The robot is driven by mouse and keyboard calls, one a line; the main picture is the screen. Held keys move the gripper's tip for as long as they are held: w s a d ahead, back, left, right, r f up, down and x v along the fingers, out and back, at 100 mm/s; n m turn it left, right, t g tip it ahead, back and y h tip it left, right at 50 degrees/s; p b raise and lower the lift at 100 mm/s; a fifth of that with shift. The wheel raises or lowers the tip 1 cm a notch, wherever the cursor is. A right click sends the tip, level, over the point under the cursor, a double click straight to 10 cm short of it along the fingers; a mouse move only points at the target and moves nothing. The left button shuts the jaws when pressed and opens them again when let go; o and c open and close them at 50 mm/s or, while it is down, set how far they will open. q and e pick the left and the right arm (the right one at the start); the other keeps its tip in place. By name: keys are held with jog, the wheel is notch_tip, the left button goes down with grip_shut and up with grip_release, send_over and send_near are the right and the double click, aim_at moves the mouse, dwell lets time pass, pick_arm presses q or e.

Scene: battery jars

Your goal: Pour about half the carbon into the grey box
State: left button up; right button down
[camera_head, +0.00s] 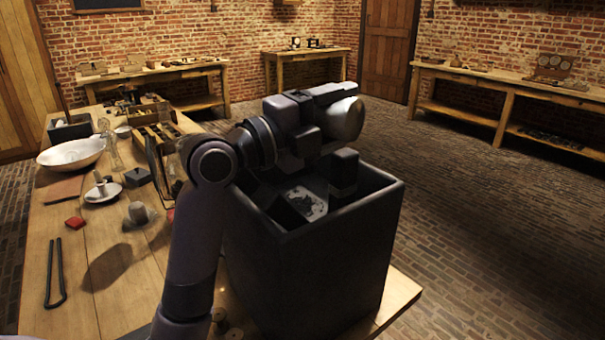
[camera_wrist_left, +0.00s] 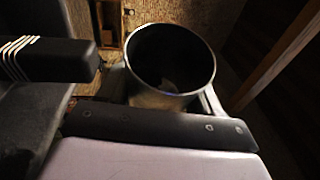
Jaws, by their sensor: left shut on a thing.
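The grey box (camera_head: 315,270) is large, dark and open-topped, at the right end of the near table. My left gripper (camera_head: 316,196) points down into its mouth, with its dark fingers partly below the rim. Between the fingers shows a pale surface with black specks; I cannot tell whether it is the held vessel or the box inside. In the left wrist view a round vessel (camera_wrist_left: 152,98) is by the fingers, its mouth towards the camera. Its inside is dark with a small pale patch. The gripper is shut on this vessel. I see no carbon clearly falling. My right gripper is not in view.
The wooden table (camera_head: 100,318) holds a white bowl (camera_head: 72,154), a saucer (camera_head: 103,192), a red piece (camera_head: 74,222), a dark U-shaped rod (camera_head: 55,275) and a wooden rack (camera_head: 152,112). The box stands close to the table's right edge. Brick floor lies beyond.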

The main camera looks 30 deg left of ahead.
pick_arm(q)
jog(key=shift+a+r+n+t, duration=0.2)
jog(key=shift+r+n+t, duration=0.1)
jog(key=shift+n, duration=0.4)
dwell(1.3)
